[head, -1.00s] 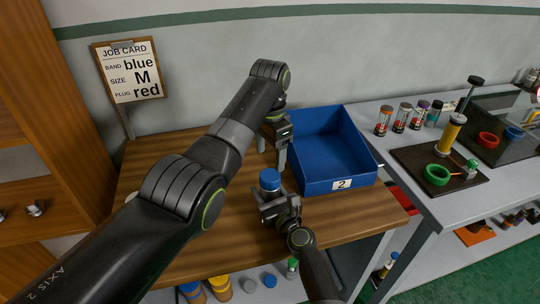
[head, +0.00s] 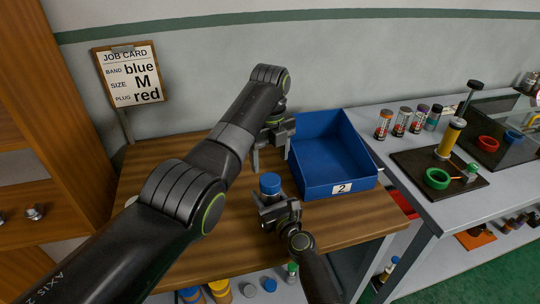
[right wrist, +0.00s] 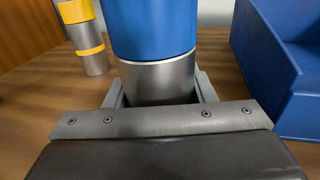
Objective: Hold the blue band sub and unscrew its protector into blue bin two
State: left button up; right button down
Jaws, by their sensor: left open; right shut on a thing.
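The blue band sub is a metal cylinder (right wrist: 160,82) with a large blue protector (right wrist: 152,28) on top; the protector also shows in the head view (head: 270,183). My right gripper (head: 272,208) is shut on the metal body, and the sub stands upright in it. Blue bin two (head: 342,188), labelled 2, stands on the wooden table to the right of both grippers. Its visible floor is empty.
A yellow-banded sub with a yellow cap (right wrist: 90,50) stands on the table, at the left in the right wrist view. The job card (head: 130,75) reads blue, M, red. A grey bench (head: 440,205) with several capped cylinders stands to the right.

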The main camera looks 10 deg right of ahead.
aim_at(270, 179)
pick_arm(q)
jog(key=m, duration=0.3)
jog(key=shift+f+m, duration=0.15)
jog(key=shift+m, duration=0.15)
jog(key=shift+f, duration=3.85)
jog(key=shift+c, duration=0.5)
